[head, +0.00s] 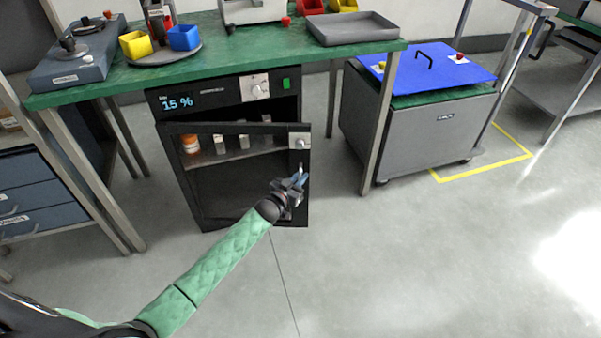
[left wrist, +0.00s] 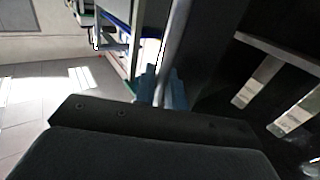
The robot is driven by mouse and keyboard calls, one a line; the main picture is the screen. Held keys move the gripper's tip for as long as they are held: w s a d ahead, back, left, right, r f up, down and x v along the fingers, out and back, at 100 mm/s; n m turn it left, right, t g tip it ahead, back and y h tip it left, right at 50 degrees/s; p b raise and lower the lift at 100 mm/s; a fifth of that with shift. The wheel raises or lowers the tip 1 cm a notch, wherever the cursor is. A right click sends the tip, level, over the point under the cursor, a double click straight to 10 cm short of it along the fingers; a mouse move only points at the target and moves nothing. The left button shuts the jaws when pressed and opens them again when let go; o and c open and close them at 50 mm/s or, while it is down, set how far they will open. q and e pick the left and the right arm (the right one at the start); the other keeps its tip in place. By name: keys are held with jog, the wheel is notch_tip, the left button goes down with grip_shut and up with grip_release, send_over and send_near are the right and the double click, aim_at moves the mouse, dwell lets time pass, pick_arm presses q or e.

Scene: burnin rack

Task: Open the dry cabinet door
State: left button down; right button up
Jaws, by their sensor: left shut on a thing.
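The dry cabinet (head: 225,92) stands under the green-topped table, with a "15 %" display on its upper panel. A latch plate with a round knob (head: 300,142) is at the door's upper right. My left gripper (head: 297,181) is shut on the door handle (head: 301,168) at the door's right edge. In the left wrist view the pale handle bar (left wrist: 176,45) runs between the bluish fingertips (left wrist: 160,90). My right gripper is not in view.
An orange-labelled jar (head: 190,144) and several pale bottles stand on the cabinet's shelf. A table leg (head: 378,130) and a grey cart (head: 420,130) with a blue lid are to the right. The floor in front of the cabinet is clear except for my left arm.

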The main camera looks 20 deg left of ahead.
pick_arm(q)
jog(key=s+a+m+g+h+p, duration=0.3)
jog(key=s+m+g+h+p, duration=0.15)
jog(key=s, duration=1.15)
jog(key=s+a+m+g+h+p, duration=0.3)
jog(key=s+h, duration=0.2)
jog(key=s, duration=1.1)
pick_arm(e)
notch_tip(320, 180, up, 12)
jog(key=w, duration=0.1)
pick_arm(q)
jog(key=s+a+m+g+h+b, duration=0.1)
jog(key=s+a+m+g, duration=0.5)
jog(key=s+a, duration=1.4)
jog(key=a+g+h, duration=0.1)
jog(key=a+g, duration=0.2)
jog(key=a, duration=0.1)
jog(key=shift+s+a+h+b, duration=0.15)
jog(key=shift+s+h+b, duration=0.1)
jog(key=shift+h+b, duration=0.1)
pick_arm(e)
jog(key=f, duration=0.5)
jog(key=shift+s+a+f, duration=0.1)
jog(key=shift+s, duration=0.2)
pick_arm(q)
jog(key=shift+m, duration=0.25)
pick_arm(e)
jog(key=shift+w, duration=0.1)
